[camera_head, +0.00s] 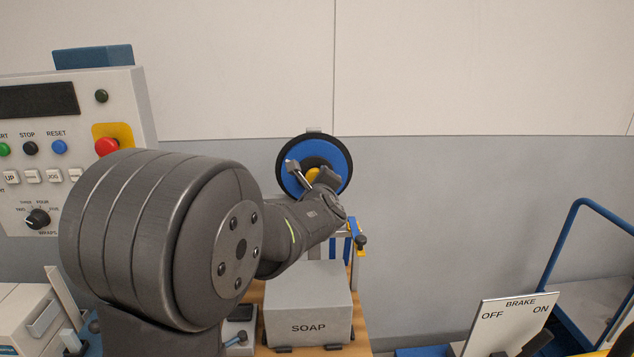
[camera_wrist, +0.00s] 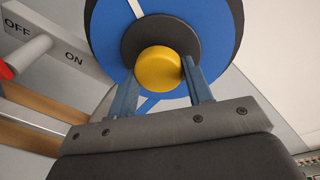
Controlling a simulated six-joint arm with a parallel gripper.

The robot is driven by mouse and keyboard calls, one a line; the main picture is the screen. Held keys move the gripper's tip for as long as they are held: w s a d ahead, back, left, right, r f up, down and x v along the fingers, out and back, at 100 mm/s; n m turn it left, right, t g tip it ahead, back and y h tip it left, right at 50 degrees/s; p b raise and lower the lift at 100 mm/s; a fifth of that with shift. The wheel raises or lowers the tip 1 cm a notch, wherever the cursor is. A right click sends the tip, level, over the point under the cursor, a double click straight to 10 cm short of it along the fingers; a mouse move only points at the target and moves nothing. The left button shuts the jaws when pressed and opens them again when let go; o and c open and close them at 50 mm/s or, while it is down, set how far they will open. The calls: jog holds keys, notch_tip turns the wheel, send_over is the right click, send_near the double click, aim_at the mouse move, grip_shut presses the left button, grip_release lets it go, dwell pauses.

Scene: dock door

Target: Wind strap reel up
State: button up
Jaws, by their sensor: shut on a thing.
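The strap reel (camera_head: 342,158) is a blue disc with a black rim, standing upright against the wall in the head view. It fills the top of the wrist view (camera_wrist: 108,35), where a white stripe shows on its face. A round yellow knob (camera_wrist: 158,68) sits in front of the reel's dark hub (camera_wrist: 133,40). My gripper (camera_wrist: 162,78) is shut on the yellow knob, one finger on each side. In the head view my gripper (camera_head: 315,178) is in front of the reel and covers part of its lower middle.
A grey SOAP box (camera_head: 308,300) stands on the wooden bench below my arm. A control panel (camera_head: 60,130) with a red button is at the left. A BRAKE OFF/ON sign (camera_head: 510,318) and a blue-railed cart (camera_head: 572,225) are at the right. An OFF/ON plate (camera_wrist: 50,45) shows in the wrist view.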

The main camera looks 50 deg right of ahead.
jog(key=shift+f, duration=0.2)
jog(key=o, duration=1.4)
jog(key=shift+r, duration=0.1)
jog(key=shift+c, duration=0.2)
jog(key=v, duration=0.7)
jog(key=shift+a, duration=0.2)
jog(key=shift+s, duration=0.15)
